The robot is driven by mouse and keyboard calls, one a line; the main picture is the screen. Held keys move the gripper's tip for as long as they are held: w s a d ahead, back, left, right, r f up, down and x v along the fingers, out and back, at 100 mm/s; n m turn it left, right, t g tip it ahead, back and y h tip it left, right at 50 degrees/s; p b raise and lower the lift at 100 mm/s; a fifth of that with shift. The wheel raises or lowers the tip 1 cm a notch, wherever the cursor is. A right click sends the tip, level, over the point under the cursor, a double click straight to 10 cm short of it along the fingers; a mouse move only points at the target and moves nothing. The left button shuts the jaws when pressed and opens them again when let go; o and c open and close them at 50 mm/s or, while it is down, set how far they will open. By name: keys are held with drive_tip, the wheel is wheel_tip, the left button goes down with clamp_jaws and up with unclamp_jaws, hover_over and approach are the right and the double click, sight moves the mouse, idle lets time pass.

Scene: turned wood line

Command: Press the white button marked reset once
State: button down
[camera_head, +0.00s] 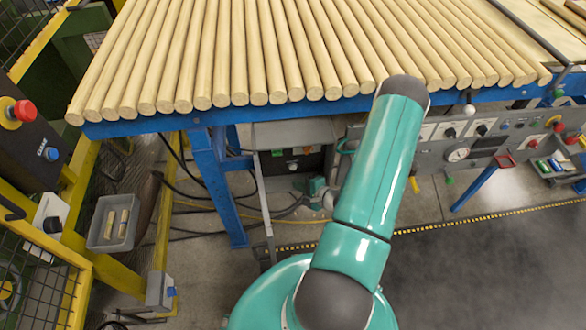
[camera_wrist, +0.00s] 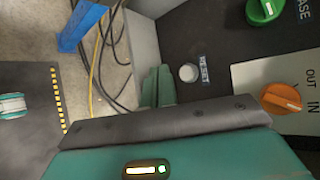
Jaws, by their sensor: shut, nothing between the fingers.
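The white reset button (camera_wrist: 188,72) is a small round cap on a dark panel in the wrist view, with a label reading RESET (camera_wrist: 204,69) beside it. My gripper (camera_wrist: 158,85) shows there as teal fingers, shut and empty, just left of the button in the picture. A gap shows between the fingers and the button; its depth cannot be told. In the head view, my gripper (camera_head: 319,187) is low under the table, beside the dark panel (camera_head: 309,161).
A green knob (camera_wrist: 263,11) and an orange switch (camera_wrist: 282,98) on a white plate are near the button. A blue table (camera_head: 212,122) carrying wooden rods (camera_head: 225,50) overhangs the panel. Cables (camera_head: 215,205) hang to the left. A grey control panel (camera_head: 440,140) is at right.

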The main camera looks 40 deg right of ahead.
drive_tip(key=shift+w+d, duration=0.55)
drive_tip(key=shift+w, duration=0.25)
drive_tip(key=shift+w+d, duration=0.5)
drive_tip(key=shift+w, duration=0.3)
idle(0.8)
drive_tip(key=shift+w+d, duration=0.2)
drive_tip(key=shift+w, duration=0.15)
drive_tip(key=shift+w+d, duration=0.25)
drive_tip(key=shift+w, duration=0.05)
idle(0.9)
drive_tip(key=shift+s+a, duration=0.1)
drive_tip(key=shift+s, duration=0.05)
drive_tip(key=shift+s+a, duration=0.35)
drive_tip(key=shift+s, duration=0.15)
drive_tip(key=shift+s+a, duration=0.75)
drive_tip(key=shift+s, duration=0.3)
drive_tip(key=shift+s+a, duration=0.7)
drive_tip(key=shift+s, duration=0.35)
